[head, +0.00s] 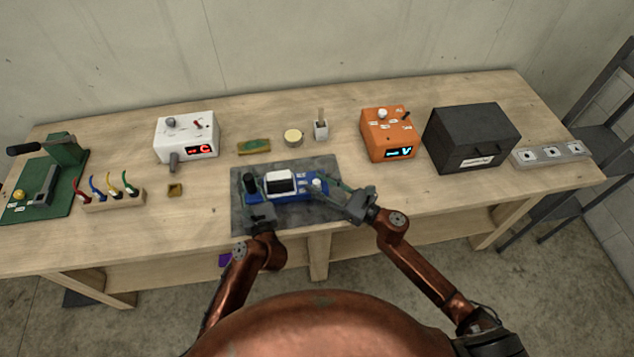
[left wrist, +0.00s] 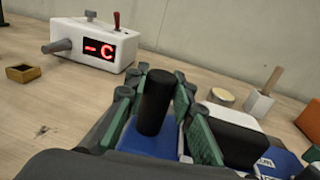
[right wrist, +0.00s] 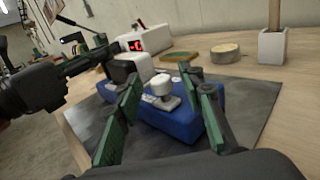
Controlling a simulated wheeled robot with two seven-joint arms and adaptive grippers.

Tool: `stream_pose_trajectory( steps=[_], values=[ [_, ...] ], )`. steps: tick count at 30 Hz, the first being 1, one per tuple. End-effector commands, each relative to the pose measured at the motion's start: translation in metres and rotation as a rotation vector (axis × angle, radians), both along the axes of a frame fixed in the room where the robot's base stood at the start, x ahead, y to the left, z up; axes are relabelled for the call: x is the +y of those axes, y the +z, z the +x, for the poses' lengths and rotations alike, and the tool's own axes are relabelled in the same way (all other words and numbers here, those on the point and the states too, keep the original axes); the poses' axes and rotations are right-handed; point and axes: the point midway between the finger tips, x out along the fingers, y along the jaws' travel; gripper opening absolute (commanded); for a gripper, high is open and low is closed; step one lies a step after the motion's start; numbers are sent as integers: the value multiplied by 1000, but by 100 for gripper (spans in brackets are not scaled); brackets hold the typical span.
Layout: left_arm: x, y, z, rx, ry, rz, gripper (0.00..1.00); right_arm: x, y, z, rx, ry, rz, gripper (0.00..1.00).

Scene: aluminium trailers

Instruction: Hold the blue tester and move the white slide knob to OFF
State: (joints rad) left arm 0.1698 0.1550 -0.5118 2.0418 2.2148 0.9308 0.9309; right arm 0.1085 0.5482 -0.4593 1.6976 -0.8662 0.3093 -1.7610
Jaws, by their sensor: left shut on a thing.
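The blue tester (head: 290,194) lies on a dark grey mat (head: 243,222) at the front middle of the bench. It has a white-framed meter box, a black upright post (left wrist: 155,102) at its left end and a white slide knob (right wrist: 162,86) toward its right end. My left gripper (head: 252,193) is shut on the black post, with its green-padded fingers on either side of it. My right gripper (right wrist: 168,100) is open at the tester's right end. In the right wrist view its fingers frame the white knob, with visible space on both sides. The OFF marking is not readable.
Behind the mat stand a green-yellow sponge-like block (head: 254,146), a round tin (head: 293,135) and a small pot with a stick (head: 321,128). A white box with red display (head: 187,137) stands left, an orange meter (head: 388,133) right. Bare bench lies right of the mat.

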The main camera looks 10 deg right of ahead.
Motion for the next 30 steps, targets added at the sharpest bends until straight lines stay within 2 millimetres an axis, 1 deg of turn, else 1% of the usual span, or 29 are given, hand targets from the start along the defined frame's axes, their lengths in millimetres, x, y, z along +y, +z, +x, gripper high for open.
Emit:
stream_pose_trajectory(
  steps=[9,15,21,30],
  values=[
    [0,-1,0,1,1,1,0,-45,-1,-44,1,-1,-1,36],
    [0,0,0,1,0,0,0,-69,-1,-68,1,-1,-1,36],
    [0,-1,0,1,0,0,0,-79,0,-78,-1,1,-1,36],
    [0,0,0,1,0,0,0,-80,1,-79,-1,1,0,36]
  ],
)
